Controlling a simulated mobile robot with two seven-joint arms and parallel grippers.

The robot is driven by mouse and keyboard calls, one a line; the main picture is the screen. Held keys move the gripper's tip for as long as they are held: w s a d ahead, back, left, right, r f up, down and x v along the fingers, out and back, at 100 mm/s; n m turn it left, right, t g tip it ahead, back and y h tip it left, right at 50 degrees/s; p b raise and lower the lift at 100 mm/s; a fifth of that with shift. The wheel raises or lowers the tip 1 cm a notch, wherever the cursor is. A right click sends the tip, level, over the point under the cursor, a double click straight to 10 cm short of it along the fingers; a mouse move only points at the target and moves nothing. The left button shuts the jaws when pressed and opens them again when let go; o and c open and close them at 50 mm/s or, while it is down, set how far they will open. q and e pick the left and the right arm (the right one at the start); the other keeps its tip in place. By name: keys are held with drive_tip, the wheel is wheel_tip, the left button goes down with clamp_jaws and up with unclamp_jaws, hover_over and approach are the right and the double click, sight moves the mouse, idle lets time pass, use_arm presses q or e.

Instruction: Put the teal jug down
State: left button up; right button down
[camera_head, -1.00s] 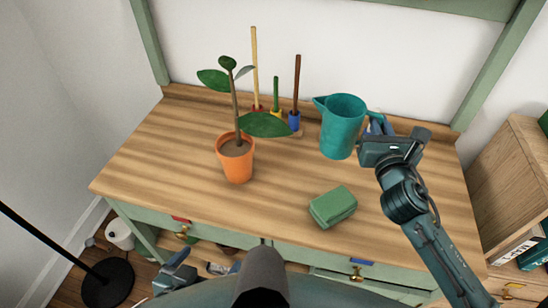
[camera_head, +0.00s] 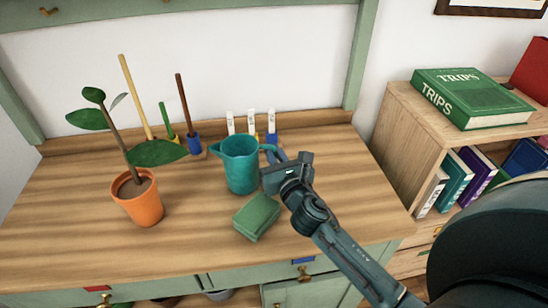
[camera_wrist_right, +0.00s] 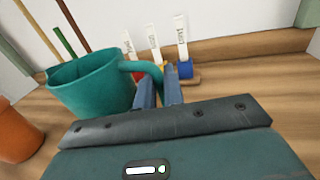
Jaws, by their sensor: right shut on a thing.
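The teal jug (camera_head: 241,165) is upright over the wooden tabletop (camera_head: 75,225), behind a green block (camera_head: 257,217). My right gripper (camera_head: 272,164) is at the jug's right side, shut on its handle. In the right wrist view the jug (camera_wrist_right: 92,88) is at the left, and its handle (camera_wrist_right: 140,68) runs to between my fingers (camera_wrist_right: 158,92). The frames do not show clearly whether the jug's base touches the tabletop; the block partly covers that area. My left gripper is not in view.
An orange pot (camera_head: 138,205) with a plant stands to the left. Coloured holders with sticks (camera_head: 194,146) and white-labelled holders (camera_head: 271,138) line the back. A bookshelf (camera_head: 400,130) with a green book (camera_head: 472,98) stands right. The tabletop between pot and jug is clear.

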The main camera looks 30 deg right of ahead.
drive_tip(key=shift+r, duration=0.1)
drive_tip(key=shift+f, duration=0.2)
drive_tip(key=c, duration=1.5)
unclamp_jaws()
